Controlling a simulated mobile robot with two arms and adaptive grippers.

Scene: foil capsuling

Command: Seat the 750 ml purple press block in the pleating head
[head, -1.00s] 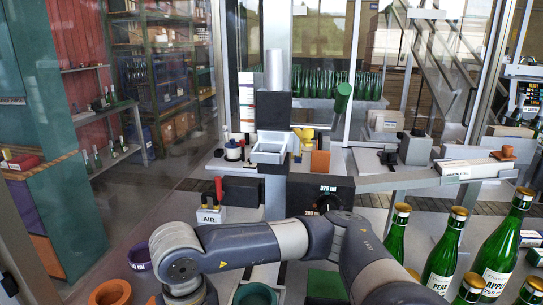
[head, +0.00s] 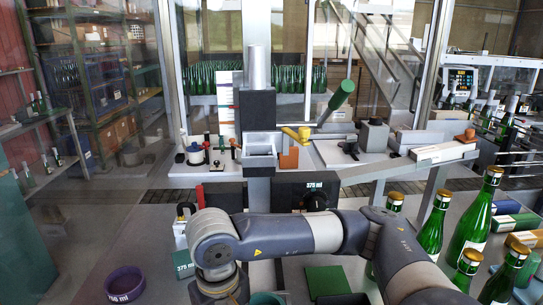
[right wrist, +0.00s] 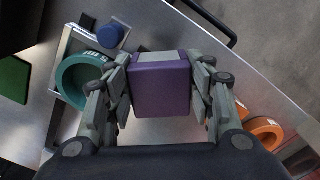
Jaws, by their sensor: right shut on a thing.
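My right gripper (right wrist: 160,95) is shut on the purple press block (right wrist: 160,88), which sits between its fingers in the right wrist view, over the bench surface. In the head view my right arm reaches across the front, and its gripper is cut off at the bottom edge. The pleating machine stands at the centre back, with a dark upper body (head: 258,108) and a light grey open-topped, box-like holder (head: 262,146) in front; I take this holder for the pleating head. The block is apart from it. My left gripper is not in view.
A purple 750 ml ring (head: 125,281) lies at lower left. A teal ring (right wrist: 75,85), blue knob (right wrist: 111,35) and orange ring (right wrist: 264,132) surround the block in the wrist view. Green bottles (head: 433,228) stand at right.

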